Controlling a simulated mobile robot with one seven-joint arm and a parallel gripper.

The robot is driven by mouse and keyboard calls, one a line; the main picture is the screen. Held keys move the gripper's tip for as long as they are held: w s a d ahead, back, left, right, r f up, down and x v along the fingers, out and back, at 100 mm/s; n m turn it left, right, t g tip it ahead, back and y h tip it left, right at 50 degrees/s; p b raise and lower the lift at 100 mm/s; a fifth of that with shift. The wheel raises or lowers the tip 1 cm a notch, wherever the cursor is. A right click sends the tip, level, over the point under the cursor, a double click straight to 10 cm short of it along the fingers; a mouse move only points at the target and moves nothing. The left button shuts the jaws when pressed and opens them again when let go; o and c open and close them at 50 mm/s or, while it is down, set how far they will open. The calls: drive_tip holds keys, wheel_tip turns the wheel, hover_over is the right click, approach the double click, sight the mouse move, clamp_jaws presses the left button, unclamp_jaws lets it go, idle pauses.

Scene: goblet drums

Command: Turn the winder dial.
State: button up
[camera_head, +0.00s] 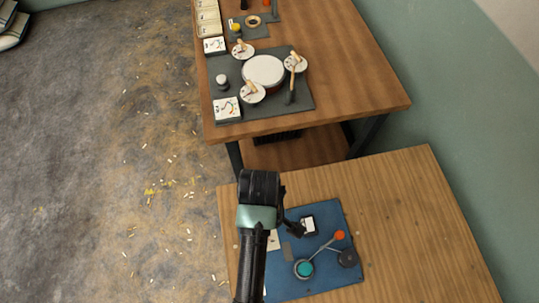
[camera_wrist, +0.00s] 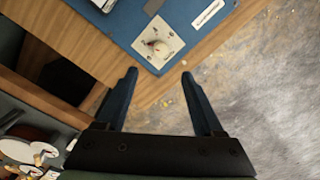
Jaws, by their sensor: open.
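The plate carries dark and reddish marks. My gripper (camera_wrist: 160,73) is open and empty.
The blue mat (camera_head: 325,285) on the near wooden table also holds a teal round part (camera_head: 305,269), an orange ball (camera_head: 340,235) on a rod and a dark disc (camera_head: 348,258). The near table's right side is clear.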

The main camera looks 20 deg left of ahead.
drive_tip(key=f, duration=1.2)
drive_tip(key=shift+s+a+f, duration=0.15)
drive_tip(key=shift+s+f, duration=0.1)
drive_tip(key=shift+f, duration=0.15)
clamp_jaws()
